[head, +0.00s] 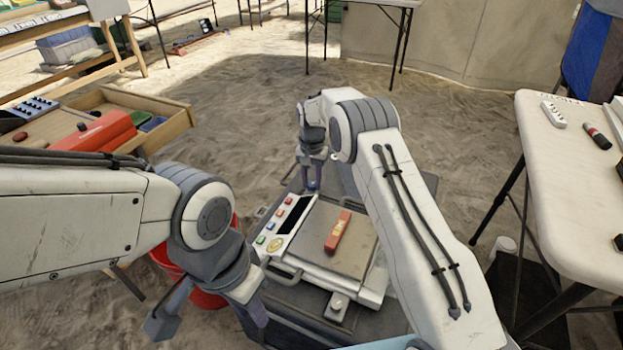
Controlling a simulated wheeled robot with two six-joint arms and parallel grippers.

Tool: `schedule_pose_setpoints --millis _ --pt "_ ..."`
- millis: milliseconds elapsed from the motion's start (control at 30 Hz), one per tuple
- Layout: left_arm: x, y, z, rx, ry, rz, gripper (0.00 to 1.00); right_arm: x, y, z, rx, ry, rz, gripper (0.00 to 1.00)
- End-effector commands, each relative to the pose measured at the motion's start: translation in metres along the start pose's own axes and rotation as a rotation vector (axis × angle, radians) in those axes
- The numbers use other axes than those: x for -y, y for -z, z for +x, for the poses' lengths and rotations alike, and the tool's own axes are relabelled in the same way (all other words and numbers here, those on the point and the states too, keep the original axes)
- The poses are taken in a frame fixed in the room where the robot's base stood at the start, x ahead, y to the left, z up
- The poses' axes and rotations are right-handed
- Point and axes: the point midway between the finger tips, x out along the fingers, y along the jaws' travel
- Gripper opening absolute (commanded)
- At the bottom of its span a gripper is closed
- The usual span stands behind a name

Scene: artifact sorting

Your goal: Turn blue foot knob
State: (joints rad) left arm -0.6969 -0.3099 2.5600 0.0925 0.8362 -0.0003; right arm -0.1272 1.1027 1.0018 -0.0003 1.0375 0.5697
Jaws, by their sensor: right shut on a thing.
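The scale (353,279) sits on a dark case, with a flat tan plate on top and a panel of coloured buttons on its left side. A red and yellow bar, like a small level (338,232), lies on the plate. My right gripper (314,184) points down at the far corner of the scale, shut on the blue foot knob, which is mostly hidden by the fingers. My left gripper (212,318) is open and empty, left of the scale's near side. A grey foot knob (338,305) shows at the scale's near edge.
A red bucket (208,299) stands behind my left gripper. A wooden tray with a red box (95,132) is at the left. A white table (570,170) with small items is at the right. Sandy floor beyond the scale is clear.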

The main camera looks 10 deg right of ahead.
Motion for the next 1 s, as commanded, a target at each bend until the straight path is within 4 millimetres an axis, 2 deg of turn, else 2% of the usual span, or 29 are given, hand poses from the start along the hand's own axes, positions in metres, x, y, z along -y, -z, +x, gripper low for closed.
schedule_pose_setpoints --millis 33,400,1000 --pt "-0.001 0.001 -0.009 0.0 0.0 0.0 0.27 0.0 0.0 -0.004 0.001 -0.001 -0.027 0.0" --pt "-0.003 0.002 -0.044 0.0 0.0 0.0 0.27 -0.001 0.0 -0.004 0.002 -0.001 -0.346 0.0" --pt "-0.005 0.004 -0.071 0.0 0.0 0.0 0.27 -0.001 0.001 -0.002 -0.001 0.0 -0.916 0.0"
